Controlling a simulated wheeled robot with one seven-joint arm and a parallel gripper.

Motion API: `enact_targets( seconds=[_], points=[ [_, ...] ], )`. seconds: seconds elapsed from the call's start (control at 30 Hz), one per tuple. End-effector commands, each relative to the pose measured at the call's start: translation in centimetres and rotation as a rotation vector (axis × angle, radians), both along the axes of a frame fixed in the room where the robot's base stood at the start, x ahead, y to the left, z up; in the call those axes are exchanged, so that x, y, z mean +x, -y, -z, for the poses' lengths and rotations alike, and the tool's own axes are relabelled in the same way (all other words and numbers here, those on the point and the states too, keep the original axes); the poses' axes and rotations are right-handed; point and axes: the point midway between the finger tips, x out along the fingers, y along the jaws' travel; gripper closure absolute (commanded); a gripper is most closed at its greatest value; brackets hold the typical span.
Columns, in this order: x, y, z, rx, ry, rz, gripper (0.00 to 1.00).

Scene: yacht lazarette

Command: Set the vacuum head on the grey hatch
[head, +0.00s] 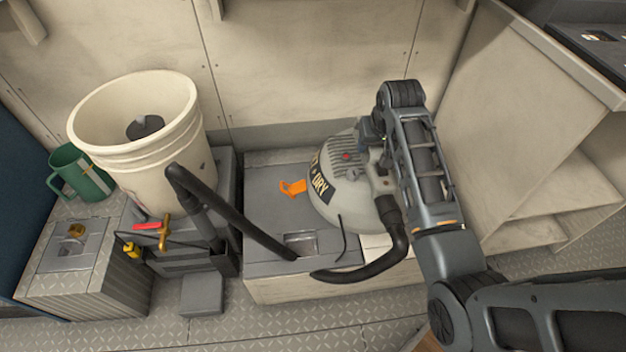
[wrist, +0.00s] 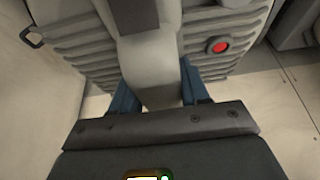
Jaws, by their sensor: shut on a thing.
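The vacuum head (head: 338,178) is a rounded grey dome with a ribbed top, a red button and a dark "DRY" label. My gripper (head: 371,132) is shut on its top handle. In the wrist view, the blue fingers (wrist: 160,98) stand on either side of the grey handle, with the ribbed top (wrist: 85,45) and red button (wrist: 218,46) below. The grey hatch (head: 268,215) is the flat panel on the low box. The head overlaps its right side in the head view. I cannot tell whether its underside touches the hatch.
An orange piece (head: 293,187) lies on the hatch beside the head. A black hose (head: 365,272) curls by the box front. A black tube (head: 245,222) slants across the hatch's left. A white bucket (head: 140,160) and green mug (head: 82,172) stand left. Shelving (head: 530,150) is right.

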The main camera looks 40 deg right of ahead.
Motion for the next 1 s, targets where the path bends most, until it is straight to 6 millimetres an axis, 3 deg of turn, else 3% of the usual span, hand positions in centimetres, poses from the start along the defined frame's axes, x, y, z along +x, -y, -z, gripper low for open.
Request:
enact_targets(
  seconds=[0.27,0.8,1.0],
  points=[
    [2.2,-0.3,1.0,-0.002,0.006,-0.001,1.00],
    [10.5,-1.8,6.1,-0.003,0.007,0.001,1.00],
    [11.6,-2.1,6.7,-0.002,0.006,0.001,1.00]
  ],
)
